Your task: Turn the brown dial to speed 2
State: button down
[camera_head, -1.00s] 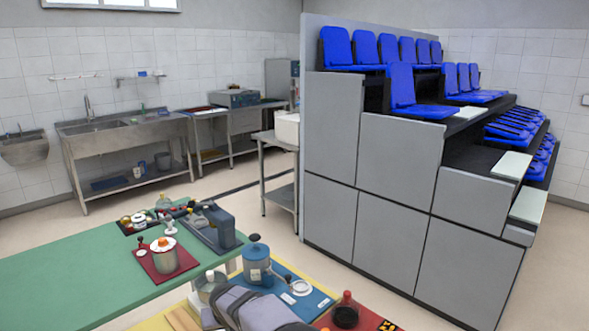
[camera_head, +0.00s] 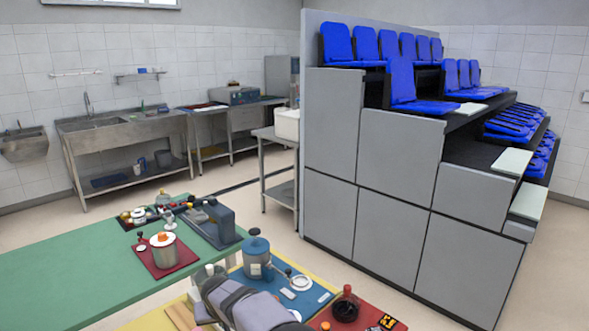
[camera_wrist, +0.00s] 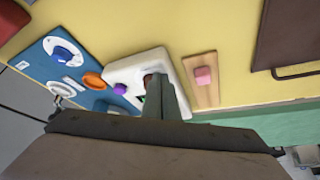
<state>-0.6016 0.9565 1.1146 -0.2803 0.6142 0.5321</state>
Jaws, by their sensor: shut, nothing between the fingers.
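In the wrist view a white device (camera_wrist: 122,72) lies on the yellow surface, with a purple knob (camera_wrist: 120,89) at its left. A small brown part (camera_wrist: 149,78), which looks like the brown dial, shows right at my fingertips and is mostly hidden behind them. My gripper (camera_wrist: 157,80) is shut and empty, its fingers over the white device. I cannot tell whether they touch the brown part. The speed marks cannot be read. In the head view my arm fills the bottom middle and the dial cannot be made out.
An orange disc (camera_wrist: 94,81) and a blue board (camera_wrist: 48,76) with a round blue-and-white knob lie to the left in the wrist view. A wooden strip with a pink block (camera_wrist: 204,75) stands close to the right. A brown panel (camera_wrist: 289,38) with a handle is farther right.

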jog(key=shift+s+f+b, duration=0.15)
jog(key=shift+s+b, duration=0.05)
jog(key=shift+b, duration=0.1)
jog(key=shift+s, duration=0.15)
notch_tip(320, 180, up, 6)
jog(key=p, duration=0.3)
jog(key=shift+p, duration=0.35)
jog(key=shift+w+d+f+b, duration=0.1)
jog(key=shift+d+f+b, duration=0.15)
jog(key=shift+f+b, duration=0.6)
jog(key=shift+w+d+f+b, duration=0.1)
jog(key=shift+d+f+b, duration=0.25)
jog(key=shift+f, duration=0.8)
jog(key=shift+w+d+f+b, duration=0.1)
jog(key=shift+d+f+b, duration=0.05)
jog(key=shift+f+b, duration=0.7)
jog(key=shift+w+a+p, duration=0.1)
jog(key=shift+w+p, duration=0.1)
jog(key=shift+p, duration=0.1)
